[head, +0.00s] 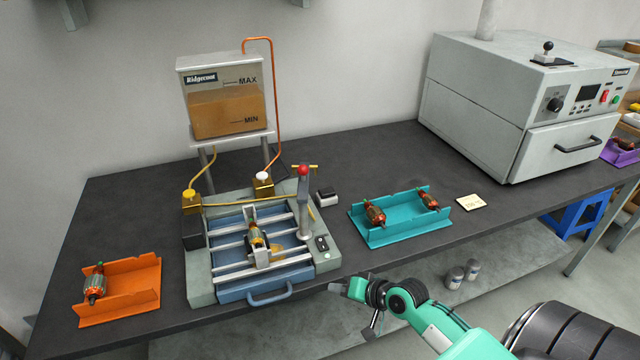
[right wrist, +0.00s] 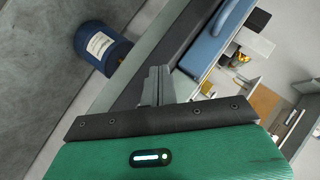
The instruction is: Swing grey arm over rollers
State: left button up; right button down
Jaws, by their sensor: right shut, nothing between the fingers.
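The grey arm (head: 304,205) stands upright at the right side of the winding machine, with a red knob (head: 303,169) on top. The silver rollers (head: 232,250) lie across the blue tray (head: 225,238) to its left. A copper-wound armature (head: 257,236) rests on the rollers near the middle. My right gripper (head: 338,287) is shut and empty, in front of the machine's right front corner and apart from the grey arm. In the right wrist view its fingers (right wrist: 156,86) are together with nothing between them. My left gripper is not in view.
An orange tray (head: 135,282) with an armature stands left of the machine. A teal tray (head: 400,235) with two armatures stands right. Behind are an amber liquid tank (head: 228,100) and a grey oven (head: 480,100). A blue can (right wrist: 103,48) shows in the right wrist view.

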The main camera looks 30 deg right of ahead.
aim_at(303, 174)
jog(key=w+d+r+m+t, duration=0.3)
jog(key=d+r, duration=0.3)
jog(key=r, duration=0.3)
jog(key=w+d+r+m+t+h, duration=0.1)
jog(key=w+d+r+m+t, duration=0.2)
jog(key=w+d+r+m, duration=0.2)
notch_tip(303, 174, up, 4)
jog(key=shift+d+r+m+t, duration=0.1)
jog(key=shift+d+m+t, duration=0.3)
jog(key=shift+d, duration=0.6)
jog(key=shift+w, duration=0.15)
jog(key=w+a+p, duration=0.5)
jog(key=w, duration=0.6)
jog(key=shift+w+a, duration=0.2)
jog(key=shift+w, duration=0.2)
